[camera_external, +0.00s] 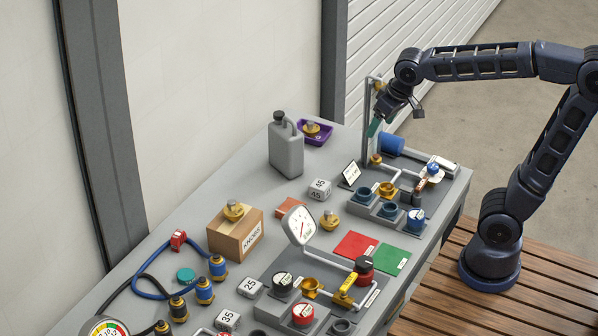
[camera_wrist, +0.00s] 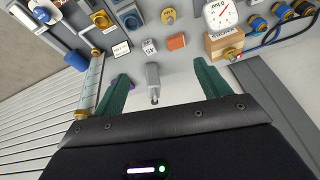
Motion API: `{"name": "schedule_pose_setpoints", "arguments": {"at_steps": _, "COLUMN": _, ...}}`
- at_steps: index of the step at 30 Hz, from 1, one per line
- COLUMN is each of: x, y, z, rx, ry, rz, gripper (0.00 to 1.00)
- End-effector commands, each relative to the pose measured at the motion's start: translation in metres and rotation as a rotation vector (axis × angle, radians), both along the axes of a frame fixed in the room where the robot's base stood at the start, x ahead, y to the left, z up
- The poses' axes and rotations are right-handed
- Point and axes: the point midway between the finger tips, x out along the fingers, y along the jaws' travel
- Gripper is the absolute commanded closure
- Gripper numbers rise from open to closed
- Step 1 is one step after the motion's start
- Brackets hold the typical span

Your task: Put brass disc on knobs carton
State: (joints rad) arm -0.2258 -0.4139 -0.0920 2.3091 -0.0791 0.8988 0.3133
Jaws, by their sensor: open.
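The knobs carton (camera_external: 225,240), a brown box with a white label, stands on the grey bench; it also shows in the wrist view (camera_wrist: 222,45). A round brass piece (camera_external: 233,210) rests on its top. A similar brass piece (camera_external: 329,220) lies on the bench to the carton's right, and shows in the wrist view (camera_wrist: 168,16). Another brass piece (camera_external: 312,128) sits in a purple tray (camera_external: 325,138) at the back. I cannot tell which is the brass disc. My gripper (camera_external: 374,127) is open and empty, above the bench's far end; its green fingers (camera_wrist: 163,85) are spread apart.
A grey jug (camera_external: 286,148) stands by the purple tray. A tall post (camera_external: 367,125) rises close to my gripper. A white dial gauge (camera_external: 299,226) stands right of the carton. Fittings and pipes fill the right side. Hoses (camera_external: 150,285) lie left of the carton.

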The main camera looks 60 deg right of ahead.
Motion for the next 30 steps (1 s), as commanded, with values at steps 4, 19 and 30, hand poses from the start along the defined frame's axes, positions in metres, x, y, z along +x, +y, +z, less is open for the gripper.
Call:
{"name": "schedule_pose_setpoints", "arguments": {"at_steps": 4, "x": -0.048, "y": -0.017, "z": -0.002, "rx": -0.014, "ry": -0.021, "rz": 0.036, "gripper": 0.24}}
{"name": "schedule_pose_setpoints", "arguments": {"at_steps": 19, "x": -0.140, "y": -0.033, "z": -0.028, "rx": -0.073, "ry": -0.054, "rz": 0.124, "gripper": 0.24}}
{"name": "schedule_pose_setpoints", "arguments": {"at_steps": 30, "x": -0.141, "y": -0.033, "z": -0.028, "rx": -0.074, "ry": -0.054, "rz": 0.127, "gripper": 0.24}}
